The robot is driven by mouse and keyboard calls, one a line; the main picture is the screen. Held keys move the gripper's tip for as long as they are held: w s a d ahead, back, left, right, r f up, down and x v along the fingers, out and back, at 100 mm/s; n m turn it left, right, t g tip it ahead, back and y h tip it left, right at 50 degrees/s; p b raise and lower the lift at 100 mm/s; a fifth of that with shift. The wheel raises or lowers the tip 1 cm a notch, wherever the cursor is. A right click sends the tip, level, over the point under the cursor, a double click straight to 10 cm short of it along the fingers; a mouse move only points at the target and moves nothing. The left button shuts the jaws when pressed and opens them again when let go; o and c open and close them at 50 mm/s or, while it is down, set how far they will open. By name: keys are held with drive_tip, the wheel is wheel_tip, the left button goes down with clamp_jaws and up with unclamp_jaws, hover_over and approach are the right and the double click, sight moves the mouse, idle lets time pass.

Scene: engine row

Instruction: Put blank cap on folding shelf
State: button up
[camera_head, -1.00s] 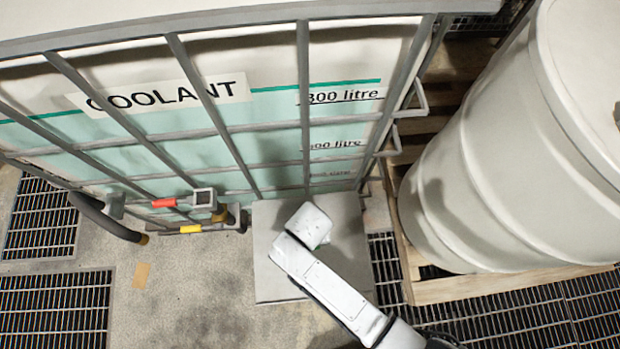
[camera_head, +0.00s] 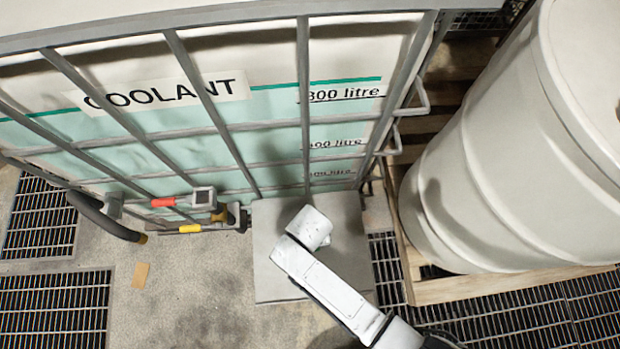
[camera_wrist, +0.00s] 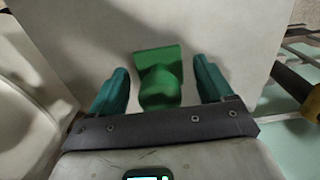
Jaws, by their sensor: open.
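The blank cap appears to be the green piece (camera_wrist: 160,72) in the wrist view, with a squarish end and a rounder end nearer my gripper. My gripper (camera_wrist: 161,66) is open. Its two teal fingers stand on either side of the cap, with a gap on both sides. The folding shelf (camera_head: 272,275) is the flat grey plate in front of the coolant tank; it also fills the background of the wrist view (camera_wrist: 100,30). I cannot tell whether the cap touches the shelf.
A large pale drum (camera_head: 490,170) on a wooden pallet (camera_head: 500,289) stands to the right.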

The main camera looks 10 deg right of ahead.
wheel_tip(320, 180, up, 12)
drive_tip(key=shift+r+p, duration=0.1)
drive_tip(key=shift+p, duration=0.9)
drive_tip(key=s+d+r, duration=0.2)
drive_tip(key=d+r, duration=0.1)
drive_tip(key=d, duration=0.5)
drive_tip(key=s+d+r, duration=0.3)
drive_tip(key=d+r, duration=0.1)
drive_tip(key=d, duration=0.4)
drive_tip(key=s+d+r+t, duration=0.1)
drive_tip(key=s+d+r, duration=0.1)
drive_tip(key=d, duration=0.7)
drive_tip(key=shift+s+r, duration=0.35)
drive_tip(key=shift+r, duration=0.35)
